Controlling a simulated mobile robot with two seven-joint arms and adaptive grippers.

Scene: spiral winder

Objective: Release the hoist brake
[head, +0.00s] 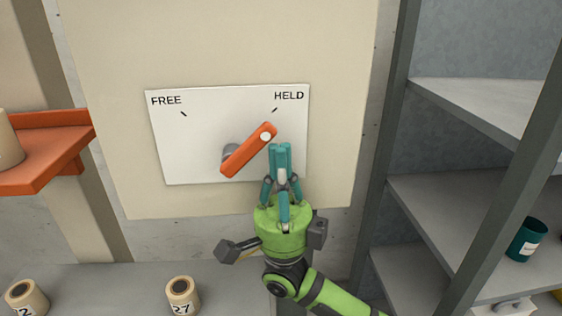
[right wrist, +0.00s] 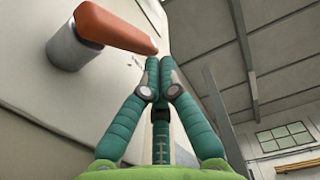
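An orange brake lever (head: 247,150) sits on a white plate (head: 177,142) marked FREE at the left and HELD at the right. Its tip, with a pale round end, points up and right toward the HELD mark. My right gripper (head: 281,148) is just right of and below the lever's tip, with its teal fingers together and nothing seen between them. In the right wrist view the lever (right wrist: 112,27) on its grey hub (right wrist: 70,48) is above and left of the fingertips (right wrist: 160,62). I cannot tell whether they touch. My left gripper is out of view.
An orange shelf (head: 50,150) juts out at the left. Numbered spools (head: 182,295) stand on a grey ledge below the panel. Grey shelving (head: 470,200) with a teal cup (head: 526,240) stands at the right. The plate left of the lever is clear.

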